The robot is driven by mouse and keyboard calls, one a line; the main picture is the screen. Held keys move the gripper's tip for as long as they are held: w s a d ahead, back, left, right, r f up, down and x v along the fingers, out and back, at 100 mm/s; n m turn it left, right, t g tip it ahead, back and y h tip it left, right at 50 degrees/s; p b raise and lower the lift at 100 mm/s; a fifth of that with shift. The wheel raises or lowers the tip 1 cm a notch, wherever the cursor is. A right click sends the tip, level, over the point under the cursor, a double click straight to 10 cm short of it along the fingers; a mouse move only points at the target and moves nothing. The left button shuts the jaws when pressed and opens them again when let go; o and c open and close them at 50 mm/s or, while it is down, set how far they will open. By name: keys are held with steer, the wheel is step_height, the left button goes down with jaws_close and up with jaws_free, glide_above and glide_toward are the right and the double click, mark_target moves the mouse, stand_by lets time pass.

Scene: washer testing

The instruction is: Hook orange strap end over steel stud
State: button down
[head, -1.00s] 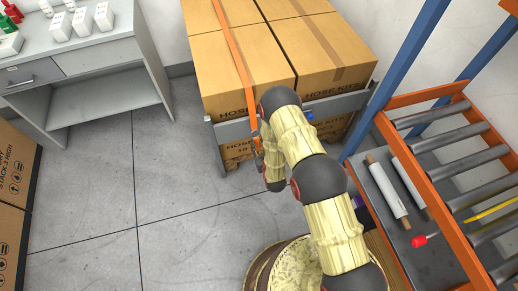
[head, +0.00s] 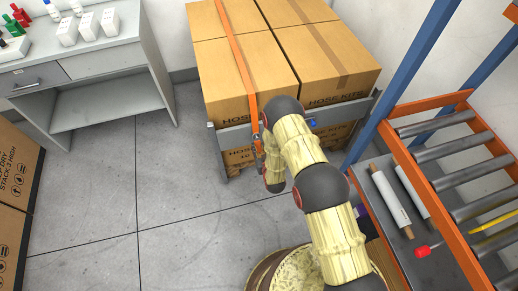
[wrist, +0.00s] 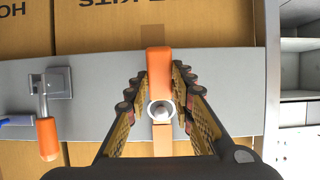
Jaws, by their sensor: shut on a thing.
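The orange strap (head: 238,65) runs over the top of the cartons and down their front face. In the wrist view its orange end (wrist: 159,70) hangs in front of the grey rail, between my gripper's fingers. My gripper (wrist: 160,88) is shut on this strap end. A round steel stud (wrist: 160,109) shows just below the orange part, with a pale ring around it. I cannot tell whether the strap end is over the stud or only in front of it. In the head view my gripper (head: 259,147) is at the rail, partly hidden by my arm.
A lever with an orange handle (wrist: 47,138) is on the grey rail (wrist: 95,75), left of my gripper in the wrist view. A roller conveyor (head: 445,150) stands at right, a grey bench (head: 90,50) at left. The floor (head: 130,215) between is clear.

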stand_by(0.3)
steer(key=c, duration=1.5)
jaws_free()
steer(key=shift+o, duration=0.2)
steer(key=v, duration=1.2)
